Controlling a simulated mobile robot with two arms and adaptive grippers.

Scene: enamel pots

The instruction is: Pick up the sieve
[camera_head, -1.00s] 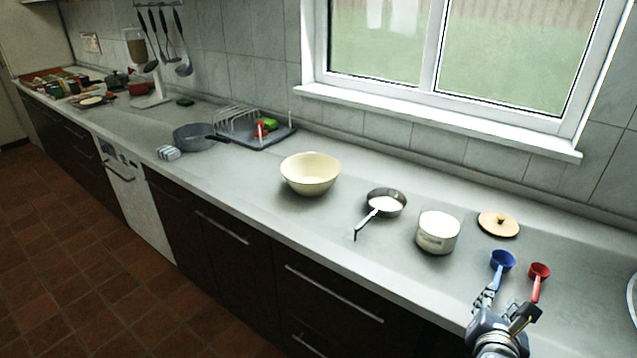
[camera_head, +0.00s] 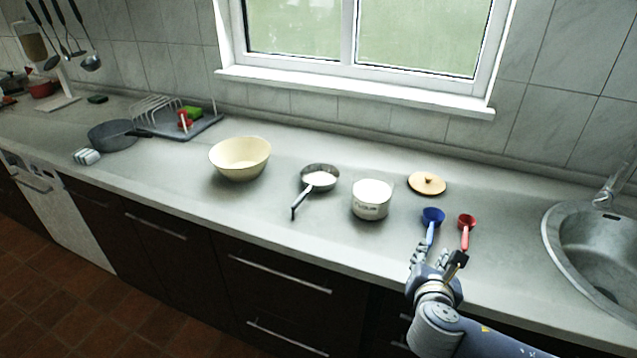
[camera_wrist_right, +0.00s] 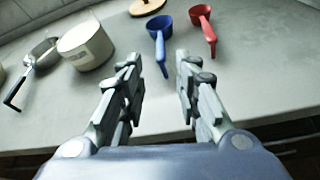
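The sieve (camera_head: 321,177) looks like a round metal bowl with a long dark handle and a pale inside. It lies on the counter between the cream bowl and the white pot, handle towards the front edge. In the right wrist view the sieve (camera_wrist_right: 42,50) is at the upper left. My right gripper (camera_head: 438,257) is open and empty at the counter's front edge, to the right of the sieve and well apart from it. In the right wrist view its two fingers (camera_wrist_right: 158,80) stand apart, pointing towards the scoops. My left gripper is not in view.
A white pot (camera_head: 371,200) stands between the sieve and my right gripper. A blue scoop (camera_head: 432,217) and a red scoop (camera_head: 466,222) lie just beyond the gripper. A wooden lid (camera_head: 427,183), cream bowl (camera_head: 240,158) and sink (camera_head: 590,250) are also on the counter.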

